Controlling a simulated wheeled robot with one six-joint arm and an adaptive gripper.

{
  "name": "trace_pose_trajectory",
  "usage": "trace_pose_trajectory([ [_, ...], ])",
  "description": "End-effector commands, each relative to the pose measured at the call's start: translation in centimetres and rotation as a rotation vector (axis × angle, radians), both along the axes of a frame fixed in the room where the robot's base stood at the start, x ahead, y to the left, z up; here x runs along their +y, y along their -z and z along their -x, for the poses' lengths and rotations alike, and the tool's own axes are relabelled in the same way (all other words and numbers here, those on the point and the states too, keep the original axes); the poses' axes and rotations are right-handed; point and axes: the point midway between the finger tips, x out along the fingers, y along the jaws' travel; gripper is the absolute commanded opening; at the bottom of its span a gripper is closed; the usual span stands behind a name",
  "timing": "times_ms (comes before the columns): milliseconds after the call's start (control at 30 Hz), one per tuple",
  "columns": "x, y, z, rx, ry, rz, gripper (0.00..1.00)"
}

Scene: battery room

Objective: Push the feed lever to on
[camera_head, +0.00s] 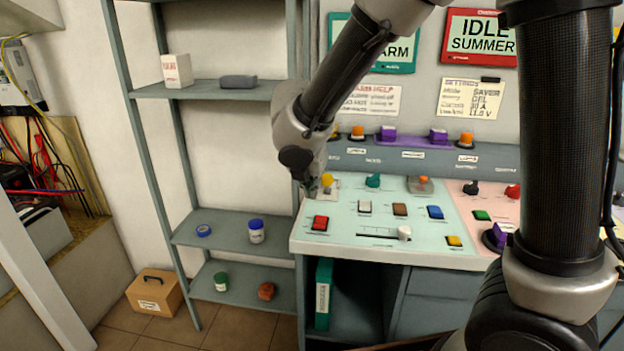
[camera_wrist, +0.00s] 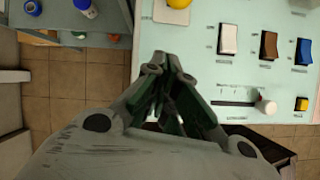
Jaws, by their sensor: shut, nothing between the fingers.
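A yellow-knobbed control (camera_head: 327,180), probably the feed lever, stands on a pale plate at the panel's left back corner; its label is too small to read. In the wrist view, part of its yellow knob (camera_wrist: 179,3) shows at the top edge. My gripper (camera_head: 311,190) is shut and empty, pointing down beside the left of that plate; I cannot tell whether it touches. In the wrist view, my fingertips (camera_wrist: 167,62) are together, below the plate in the picture. The lever's on and off marks are not readable.
A grey shelf rack (camera_head: 215,230) stands left of the panel.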

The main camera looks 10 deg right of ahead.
Motion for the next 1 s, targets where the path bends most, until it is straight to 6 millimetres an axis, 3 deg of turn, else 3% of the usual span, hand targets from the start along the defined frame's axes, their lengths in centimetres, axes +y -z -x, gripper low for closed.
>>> trace_pose_trajectory([
  [267,-1.3,5.4,-2.4,0.006,0.003,0.003,0.0],
  [500,-2.7,4.3,-5.2,0.0,0.003,-0.002,0.0],
  [1000,-3.0,4.0,-5.8,0.001,0.001,-0.001,0.0],
])
